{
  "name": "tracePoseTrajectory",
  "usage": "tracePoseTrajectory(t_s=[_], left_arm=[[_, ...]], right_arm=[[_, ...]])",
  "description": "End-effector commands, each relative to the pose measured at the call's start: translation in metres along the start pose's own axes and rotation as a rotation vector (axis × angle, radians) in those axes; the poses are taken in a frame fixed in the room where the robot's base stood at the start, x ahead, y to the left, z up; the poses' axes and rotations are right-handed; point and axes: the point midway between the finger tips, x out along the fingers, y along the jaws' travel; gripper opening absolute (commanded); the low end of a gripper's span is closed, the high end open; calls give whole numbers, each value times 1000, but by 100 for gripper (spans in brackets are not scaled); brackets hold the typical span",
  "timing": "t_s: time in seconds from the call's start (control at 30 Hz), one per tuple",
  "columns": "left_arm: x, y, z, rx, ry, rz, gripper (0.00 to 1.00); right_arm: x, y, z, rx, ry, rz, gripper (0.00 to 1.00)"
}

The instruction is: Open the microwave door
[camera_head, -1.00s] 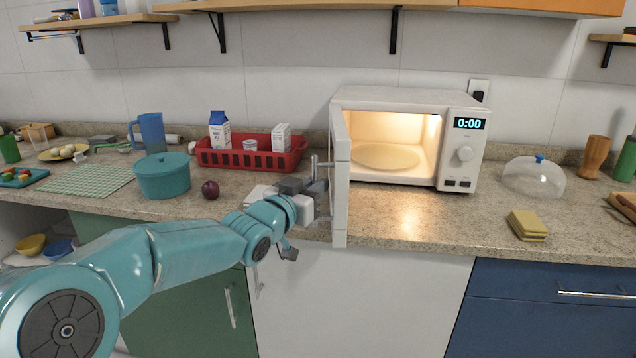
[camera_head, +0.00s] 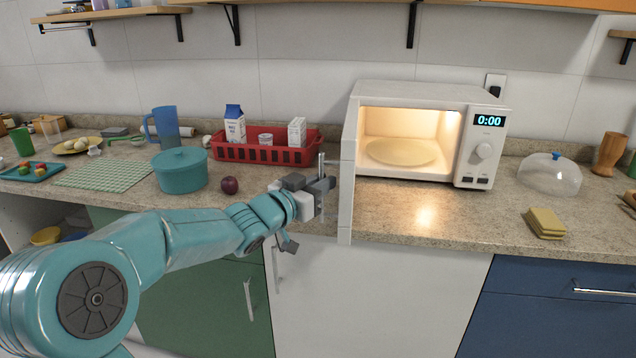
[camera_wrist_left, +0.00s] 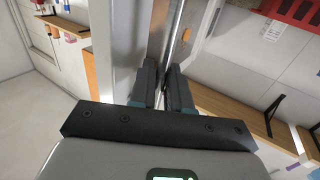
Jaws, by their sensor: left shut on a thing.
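The white microwave (camera_head: 420,135) stands on the counter against the wall, lit inside, with a round turntable plate (camera_head: 402,152) in it. Its door (camera_head: 347,195) is swung wide open and sticks out toward me past the counter's front edge. The door's metal handle (camera_head: 321,170) is upright on the door's left face. My left gripper (camera_head: 322,185) is at this handle, shut on it. In the left wrist view the two dark fingers (camera_wrist_left: 162,88) close around the handle bar (camera_wrist_left: 177,35) beside the pale door. My right gripper is not in view.
Left of the door are a red basket (camera_head: 235,153) with cartons, a teal pot (camera_head: 180,172) and a plum (camera_head: 230,185). A yellow sponge (camera_head: 545,223) and a clear dome (camera_head: 550,175) lie to the right. The counter before the microwave is clear.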

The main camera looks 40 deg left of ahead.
Motion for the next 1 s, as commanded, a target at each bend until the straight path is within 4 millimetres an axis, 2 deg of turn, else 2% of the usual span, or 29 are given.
tracePoseTrajectory(t_s=[0.03, 0.1, 0.13, 0.17, 0.43, 0.57, 0.67, 1.0], left_arm=[[0, -2, -6, 1, 14, -3, 0], [0, -2, -6, 1, 14, -3, 0], [0, -2, -6, 1, 14, -3, 24], [0, -2, -6, 1, 14, -3, 30], [-2, -3, -4, 1, 7, -3, 30], [-11, -4, -4, 2, 7, -3, 30], [-30, -5, -3, 2, 6, -6, 30], [-119, -5, -3, 3, 6, -10, 30]], right_arm=[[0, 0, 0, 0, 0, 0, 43], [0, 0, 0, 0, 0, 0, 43], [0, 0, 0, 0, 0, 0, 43], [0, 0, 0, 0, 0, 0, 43], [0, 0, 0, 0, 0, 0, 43], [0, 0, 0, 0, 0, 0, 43], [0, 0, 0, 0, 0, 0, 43], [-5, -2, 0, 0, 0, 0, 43]])
